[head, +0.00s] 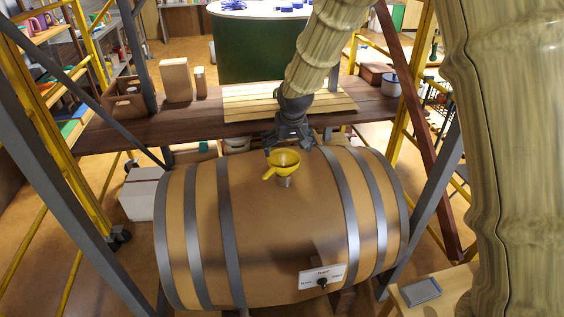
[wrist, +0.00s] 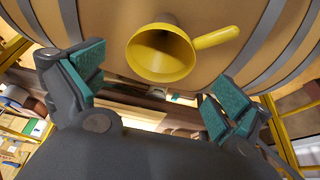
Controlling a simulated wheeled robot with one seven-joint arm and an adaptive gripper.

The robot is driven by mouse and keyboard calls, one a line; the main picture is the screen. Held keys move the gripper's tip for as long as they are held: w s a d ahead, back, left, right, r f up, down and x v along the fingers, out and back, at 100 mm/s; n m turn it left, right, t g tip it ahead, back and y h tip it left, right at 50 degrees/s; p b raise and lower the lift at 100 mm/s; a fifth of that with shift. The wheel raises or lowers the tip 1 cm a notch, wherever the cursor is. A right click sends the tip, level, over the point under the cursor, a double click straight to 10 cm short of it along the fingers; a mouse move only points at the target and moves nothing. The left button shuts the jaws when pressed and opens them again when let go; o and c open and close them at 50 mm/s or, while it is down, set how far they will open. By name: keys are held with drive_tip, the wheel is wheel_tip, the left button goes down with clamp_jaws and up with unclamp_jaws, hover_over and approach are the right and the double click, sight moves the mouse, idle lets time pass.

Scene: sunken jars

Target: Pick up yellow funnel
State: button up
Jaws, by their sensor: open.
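The yellow funnel (head: 284,160) sits upright on top of the wooden barrel, its spout in a small grey neck and its handle pointing to the lower left in the head view. In the wrist view the funnel (wrist: 163,54) lies ahead of and between the fingers, its handle pointing right. My gripper (head: 290,142) is just behind and above the funnel. In the wrist view my gripper (wrist: 155,95) has its two green-padded fingers wide apart, with nothing between the pads and no visible contact with the funnel.
The metal-banded barrel (head: 270,235) lies on its side, with a labelled plate (head: 323,276) on its front. Grey and yellow frame posts stand at both sides.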

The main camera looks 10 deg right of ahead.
sight(284, 162)
drive_tip(key=x, duration=0.3)
drive_tip(key=shift+w+a+f+p, duration=0.15)
drive_tip(key=shift+w+f+p, duration=0.1)
drive_tip(key=shift+f+p, duration=0.1)
drive_tip(key=shift+w+f, duration=0.15)
drive_tip(key=shift+f, duration=0.5)
drive_tip(key=shift+p+x, duration=0.5)
drive_tip(key=shift+x, duration=1.7)
drive_tip(key=shift+c, duration=0.4)
drive_tip(key=c, duration=0.5)
